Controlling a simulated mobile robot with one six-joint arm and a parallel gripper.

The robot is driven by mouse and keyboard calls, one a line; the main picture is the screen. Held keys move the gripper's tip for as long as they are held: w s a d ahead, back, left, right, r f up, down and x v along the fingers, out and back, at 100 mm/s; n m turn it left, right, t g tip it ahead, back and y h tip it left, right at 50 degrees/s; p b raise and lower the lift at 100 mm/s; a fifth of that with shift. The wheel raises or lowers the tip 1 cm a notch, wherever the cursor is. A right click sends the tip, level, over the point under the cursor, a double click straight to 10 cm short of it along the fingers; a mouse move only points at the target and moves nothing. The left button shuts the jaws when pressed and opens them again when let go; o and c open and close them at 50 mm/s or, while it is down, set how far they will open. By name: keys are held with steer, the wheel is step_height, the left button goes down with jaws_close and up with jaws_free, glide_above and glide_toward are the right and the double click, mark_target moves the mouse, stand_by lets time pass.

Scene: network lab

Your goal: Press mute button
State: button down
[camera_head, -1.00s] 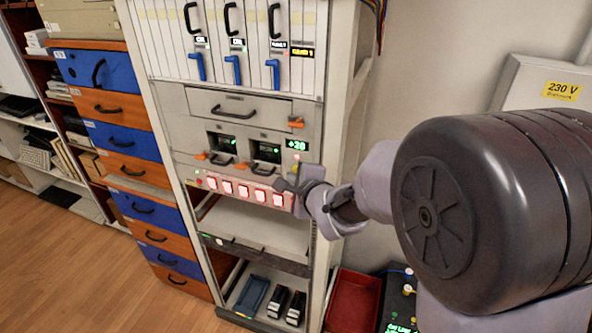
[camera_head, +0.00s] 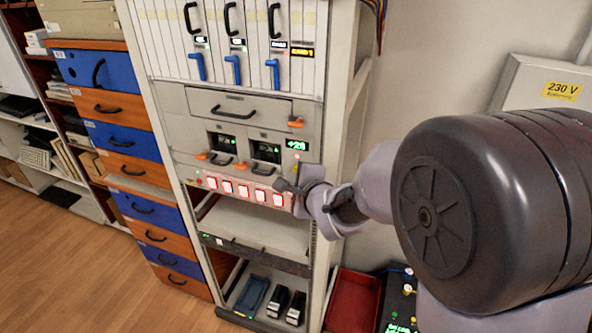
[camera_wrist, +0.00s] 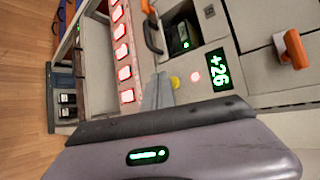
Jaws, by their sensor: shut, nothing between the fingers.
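No label reading mute is legible in either view. On the rack panel, several red-framed lit white buttons (camera_head: 244,191) form a row; they also show in the wrist view (camera_wrist: 122,51). In the wrist view a small yellow button (camera_wrist: 175,82) and a small lit red round button (camera_wrist: 195,76) sit beside a green display (camera_wrist: 217,69) reading +26. My gripper (camera_head: 281,186) is shut and empty at the right end of the button row. In the wrist view my gripper (camera_wrist: 160,87) points at the panel between the row and the yellow button. I cannot tell whether it touches.
Orange-handled latches (camera_head: 265,170) and a drawer with a black handle (camera_head: 236,112) are close above the row. An orange knob (camera_wrist: 291,50) sticks out at the right in the wrist view. An open shelf (camera_head: 259,225) lies below. A red bin (camera_head: 353,301) stands right of the rack.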

steer(key=shift+w, duration=0.15)
steer(key=shift+w+d, duration=0.15)
steer(key=shift+w, duration=0.15)
steer(key=shift+w+d, duration=0.1)
steer(key=shift+w, duration=0.2)
stand_by(0.9)
steer(key=shift+s, duration=0.1)
steer(key=shift+s+a+b, duration=0.25)
steer(key=shift+s+b, duration=0.1)
steer(key=shift+s, duration=0.3)
steer(key=s+b, duration=0.1)
steer(key=s+a+b, duration=0.1)
steer(key=s, duration=0.1)
steer(key=s+b, duration=0.1)
steer(key=shift+s+a, duration=0.35)
